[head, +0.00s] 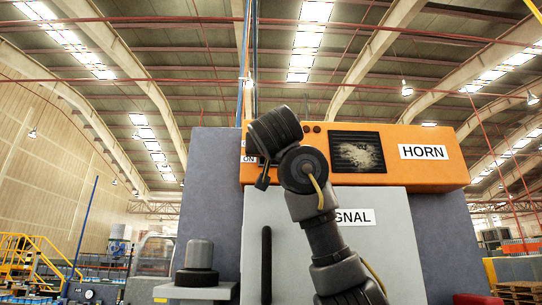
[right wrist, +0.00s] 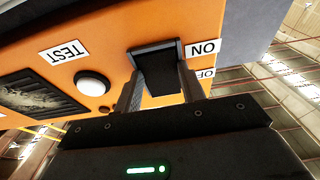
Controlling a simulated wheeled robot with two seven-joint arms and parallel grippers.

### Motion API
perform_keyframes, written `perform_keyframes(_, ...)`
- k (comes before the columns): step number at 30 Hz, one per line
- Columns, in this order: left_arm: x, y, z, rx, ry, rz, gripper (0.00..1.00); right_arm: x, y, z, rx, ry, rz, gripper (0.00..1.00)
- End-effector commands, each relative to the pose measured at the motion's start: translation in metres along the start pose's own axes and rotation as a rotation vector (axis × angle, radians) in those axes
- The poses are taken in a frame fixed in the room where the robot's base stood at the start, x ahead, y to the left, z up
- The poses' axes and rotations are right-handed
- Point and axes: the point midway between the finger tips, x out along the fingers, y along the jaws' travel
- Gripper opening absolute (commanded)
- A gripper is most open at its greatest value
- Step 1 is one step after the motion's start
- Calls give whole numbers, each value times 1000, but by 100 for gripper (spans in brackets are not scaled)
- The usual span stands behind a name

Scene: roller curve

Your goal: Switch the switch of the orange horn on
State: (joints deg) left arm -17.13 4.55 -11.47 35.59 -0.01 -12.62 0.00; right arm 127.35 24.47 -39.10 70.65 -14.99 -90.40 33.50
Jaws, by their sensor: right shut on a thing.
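The orange horn (head: 400,180) is a long orange box with a HORN label, mounted on top of a grey cabinet. Its black switch (right wrist: 156,50) shows in the right wrist view, beside the ON label (right wrist: 203,48) and a partly hidden OFF label (right wrist: 207,73). My right gripper (right wrist: 158,76) has one finger on each side of the switch and is shut on it. In the head view my right gripper (head: 262,181) is at the horn's left end, and my wrist hides the switch. I cannot tell the switch's exact position. My left gripper is not in view.
A white round button (right wrist: 92,84) and a TEST label (right wrist: 63,53) are beside the switch. A dark grille (head: 357,152) is on the horn's front. Below is a light grey door (head: 390,250) with a partly covered label and a black vertical handle (head: 266,265).

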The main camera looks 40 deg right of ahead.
Motion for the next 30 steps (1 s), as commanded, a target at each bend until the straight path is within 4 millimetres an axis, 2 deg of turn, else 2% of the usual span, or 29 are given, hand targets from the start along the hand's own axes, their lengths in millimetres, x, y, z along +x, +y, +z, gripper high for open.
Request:
perform_keyframes(2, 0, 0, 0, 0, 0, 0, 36, 0, 0, 1, -2, -3, 1, 17)
perform_keyframes(3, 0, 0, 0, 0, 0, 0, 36, 0, 0, 1, -2, -3, 1, 41)
perform_keyframes(8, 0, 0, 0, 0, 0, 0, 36, 0, -1, 1, -2, -3, 0, 62)
perform_keyframes(16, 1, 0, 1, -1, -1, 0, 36, -1, -1, 1, -1, -2, 0, 62)
perform_keyframes(19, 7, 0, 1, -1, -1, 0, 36, -7, -1, 2, 0, 0, -1, 62)
perform_keyframes(23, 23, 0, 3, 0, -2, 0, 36, -28, -1, 5, 1, 1, -2, 62)
perform_keyframes(30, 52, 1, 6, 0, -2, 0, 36, -77, 0, 5, 0, 1, -1, 62)
